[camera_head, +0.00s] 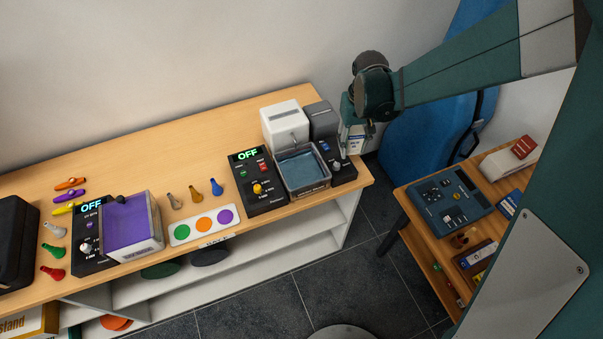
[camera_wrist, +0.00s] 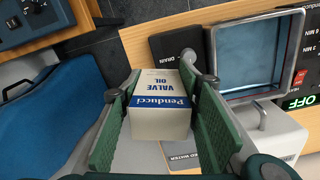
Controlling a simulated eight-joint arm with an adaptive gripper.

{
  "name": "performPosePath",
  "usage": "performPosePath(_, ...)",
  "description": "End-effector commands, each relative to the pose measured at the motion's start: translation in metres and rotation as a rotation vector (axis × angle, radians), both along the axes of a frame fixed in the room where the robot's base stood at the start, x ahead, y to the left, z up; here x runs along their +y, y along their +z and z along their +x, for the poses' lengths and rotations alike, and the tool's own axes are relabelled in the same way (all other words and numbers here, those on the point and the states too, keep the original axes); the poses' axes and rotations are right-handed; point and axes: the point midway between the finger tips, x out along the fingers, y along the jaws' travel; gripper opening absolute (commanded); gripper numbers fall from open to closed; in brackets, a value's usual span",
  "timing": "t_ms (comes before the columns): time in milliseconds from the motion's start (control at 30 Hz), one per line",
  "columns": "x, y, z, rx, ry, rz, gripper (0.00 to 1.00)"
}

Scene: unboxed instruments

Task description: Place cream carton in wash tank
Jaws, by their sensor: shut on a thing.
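The cream carton (camera_wrist: 160,118), with a blue Penducci band and "Valve Oil" lettering, is between the green pads of my gripper (camera_wrist: 160,80) in the wrist view. My gripper is shut on it. In the head view the gripper (camera_head: 355,125) hangs near the right end of the bench, and the carton (camera_head: 356,143) shows partly below it. The tank by the tap (camera_head: 304,170), with blue-grey liquid, is left of the gripper. In the wrist view this tank (camera_wrist: 248,55) lies to the upper right, apart from the carton.
A white box (camera_head: 285,124) and a grey box (camera_head: 319,120) stand behind the tank. A dark control panel (camera_head: 257,185) is at its left, and a Drain panel (camera_wrist: 172,44) beside it. A purple-filled tank (camera_head: 131,225) stands farther left. A blue chair (camera_head: 420,140) is right of the bench.

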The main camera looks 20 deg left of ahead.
Motion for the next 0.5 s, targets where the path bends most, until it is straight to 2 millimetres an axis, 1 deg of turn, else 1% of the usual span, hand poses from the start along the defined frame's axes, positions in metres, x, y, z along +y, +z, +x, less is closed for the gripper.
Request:
performPosePath(33,0.012,0.003,-0.007,0.0,0.021,0.0,0.2)
performPosePath(100,0.026,0.005,-0.016,0.0,0.047,0.0,0.2)
performPosePath(300,0.065,0.01,-0.043,0.0,0.119,0.0,0.2)
performPosePath(500,0.1,0.015,-0.071,0.0,0.188,0.0,0.2)
